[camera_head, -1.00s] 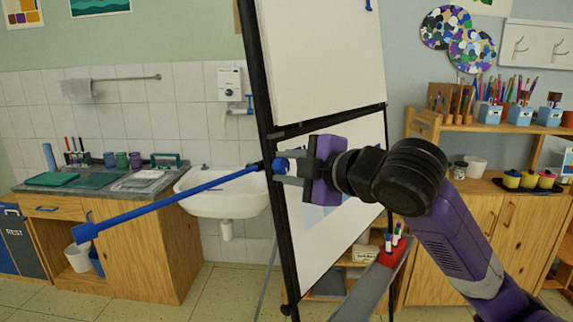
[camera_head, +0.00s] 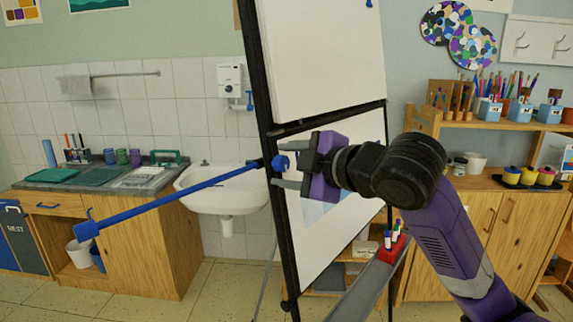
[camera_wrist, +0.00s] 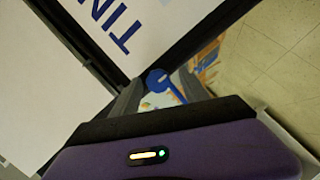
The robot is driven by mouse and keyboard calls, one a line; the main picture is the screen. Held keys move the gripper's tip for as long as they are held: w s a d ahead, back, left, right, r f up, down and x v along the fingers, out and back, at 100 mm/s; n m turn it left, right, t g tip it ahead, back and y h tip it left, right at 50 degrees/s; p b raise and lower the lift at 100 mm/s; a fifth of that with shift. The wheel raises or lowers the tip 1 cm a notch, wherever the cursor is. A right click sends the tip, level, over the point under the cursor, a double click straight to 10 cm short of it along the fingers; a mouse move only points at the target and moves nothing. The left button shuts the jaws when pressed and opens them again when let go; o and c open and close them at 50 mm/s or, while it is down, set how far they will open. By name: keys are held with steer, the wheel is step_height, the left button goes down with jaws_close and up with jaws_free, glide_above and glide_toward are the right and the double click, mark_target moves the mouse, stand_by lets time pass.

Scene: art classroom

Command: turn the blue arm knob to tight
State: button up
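The blue arm (camera_head: 180,195) is joined to the black left post of the easel and slopes down to the left, ending in a blue block with a small hook. The blue arm knob (camera_head: 281,162) sits at the post end of this arm. In the wrist view the knob (camera_wrist: 158,79) is a round blue head with a pale mark and a blue bar running down to the right. My gripper (camera_head: 287,166) comes from the right, its two grey fingers apart above and below the knob. I see no clear contact. The knob's tight and loose marks cannot be read.
The easel's white boards (camera_head: 325,50) stand right behind the knob, in a black frame. A grey ledge with a red marker holder (camera_head: 392,248) lies below my arm. A sink (camera_head: 225,198) is at the left, and a wooden shelf (camera_head: 490,122) with pencil pots is at the right.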

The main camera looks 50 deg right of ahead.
mark_target(284, 167)
steer(key=shift+r, duration=0.1)
steer(key=shift+s+a+r, duration=0.1)
steer(key=shift+s+r, duration=0.05)
steer(key=shift+s, duration=0.35)
steer(key=b+v, duration=0.4)
steer(key=shift+s+f, duration=0.1)
steer(key=shift+f, duration=0.25)
steer(key=shift+r+b+v, duration=0.25)
steer(key=shift+b+v, duration=1.1)
steer(key=shift+b, duration=0.75)
